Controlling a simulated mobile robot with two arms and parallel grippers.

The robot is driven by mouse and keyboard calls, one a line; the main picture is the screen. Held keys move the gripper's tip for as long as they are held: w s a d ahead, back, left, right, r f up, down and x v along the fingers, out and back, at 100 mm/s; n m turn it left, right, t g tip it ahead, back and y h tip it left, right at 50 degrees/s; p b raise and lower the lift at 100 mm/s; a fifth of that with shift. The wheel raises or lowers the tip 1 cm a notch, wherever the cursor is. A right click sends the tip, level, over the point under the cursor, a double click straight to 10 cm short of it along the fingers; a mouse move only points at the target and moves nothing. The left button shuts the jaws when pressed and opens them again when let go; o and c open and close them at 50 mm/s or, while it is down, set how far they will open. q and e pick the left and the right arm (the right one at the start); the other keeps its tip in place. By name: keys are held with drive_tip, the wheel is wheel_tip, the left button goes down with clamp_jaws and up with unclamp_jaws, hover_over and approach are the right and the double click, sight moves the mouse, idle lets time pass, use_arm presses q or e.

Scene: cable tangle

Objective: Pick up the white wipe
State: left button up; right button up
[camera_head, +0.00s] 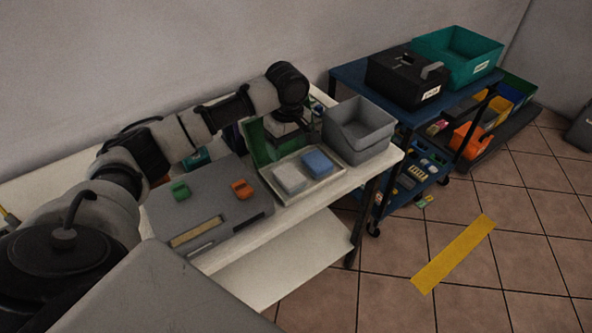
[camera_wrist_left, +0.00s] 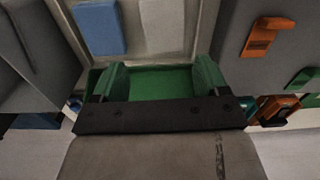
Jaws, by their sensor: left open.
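The white wipe (camera_head: 290,179) is a pale folded pad lying flat on the left side of a shallow light tray (camera_head: 285,203). A blue wipe (camera_head: 318,163) lies beside it on the right. In the left wrist view the white wipe (camera_wrist_left: 162,25) is at the top middle, with the blue wipe (camera_wrist_left: 98,27) to its left. My left gripper (camera_head: 287,142) is above the back of the tray, near the green bin, apart from the wipe. In the wrist view my left gripper (camera_wrist_left: 160,75) is open and empty. My right gripper is not in view.
A green bin (camera_head: 258,146) stands behind the tray, and grey stacked bins (camera_head: 358,128) stand to its right. A grey panel (camera_head: 225,215) with green (camera_head: 180,190) and orange (camera_head: 242,188) clips lies left of the tray. A blue cart (camera_head: 350,76) stands beside the table.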

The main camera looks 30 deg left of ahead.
sight(289, 175)
use_arm(q)
drive_tip(key=f, duration=0.1)
drive_tip(key=s+f, duration=0.1)
drive_tip(key=f, duration=0.1)
drive_tip(key=shift+f, duration=0.3)
drive_tip(key=shift+w+f, duration=0.1)
drive_tip(key=shift+f, duration=0.2)
drive_tip(key=f, duration=0.4)
drive_tip(key=shift+d+f, duration=0.15)
drive_tip(key=shift+d, duration=0.15)
drive_tip(key=shift+f, duration=0.45)
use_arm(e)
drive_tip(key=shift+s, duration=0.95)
use_arm(q)
drive_tip(key=c, duration=0.7)
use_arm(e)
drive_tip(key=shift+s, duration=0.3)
use_arm(q)
drive_tip(key=shift+r, duration=0.1)
